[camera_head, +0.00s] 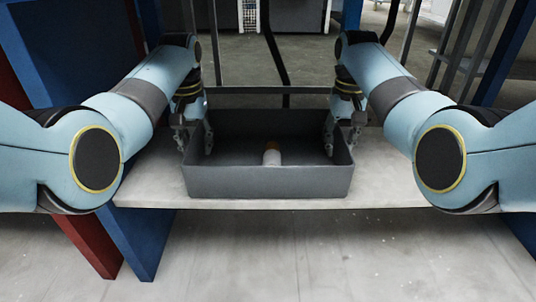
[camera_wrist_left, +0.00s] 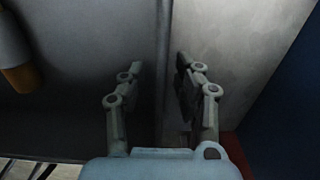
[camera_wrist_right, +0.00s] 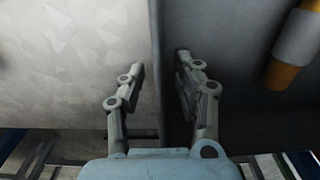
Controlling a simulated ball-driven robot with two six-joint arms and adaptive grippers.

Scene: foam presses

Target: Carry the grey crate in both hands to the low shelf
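The grey crate (camera_head: 268,183) sits level on a pale board (camera_head: 390,180) in the middle of the head view. My left gripper (camera_head: 196,146) points down astride its left wall, one finger inside and one outside. In the left wrist view the wall (camera_wrist_left: 163,60) runs between the fingers (camera_wrist_left: 160,70) with gaps showing. My right gripper (camera_head: 342,146) straddles the right wall likewise; in the right wrist view the wall (camera_wrist_right: 157,60) passes between its open fingers (camera_wrist_right: 158,70). I cannot tell which surface is the low shelf.
Blue uprights (camera_head: 75,50) and a red one (camera_head: 92,245) stand at the left, with another blue upright (camera_head: 505,55) at the right. Bare concrete floor (camera_head: 330,255) lies in front.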

